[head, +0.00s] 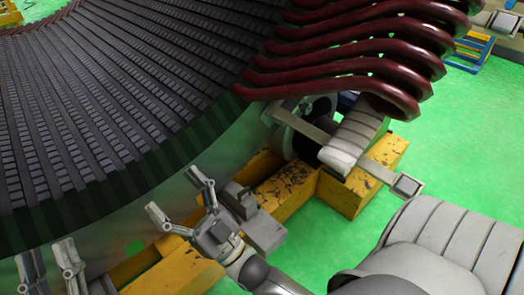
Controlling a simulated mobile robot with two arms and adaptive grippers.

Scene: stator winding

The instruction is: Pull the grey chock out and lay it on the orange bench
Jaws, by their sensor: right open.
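The grey chock (262,230) is a stepped block with a small raised part, against the yellow support beam beside the big stator ring. My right gripper (174,194) is just left of the chock, with its two fingers spread wide and nothing between them. It appears apart from the chock. My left gripper (48,254) is at the bottom left corner, partly cut off by the frame. Its fingers stand apart with nothing seen between them. I cannot make out an orange bench for certain in this view.
The dark stator (110,90) fills the upper left, with dark red coil ends (350,50) sticking out to the right. Worn yellow beams (345,195) and a roller assembly (300,130) stand under it. Green floor (450,140) lies open at the right.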

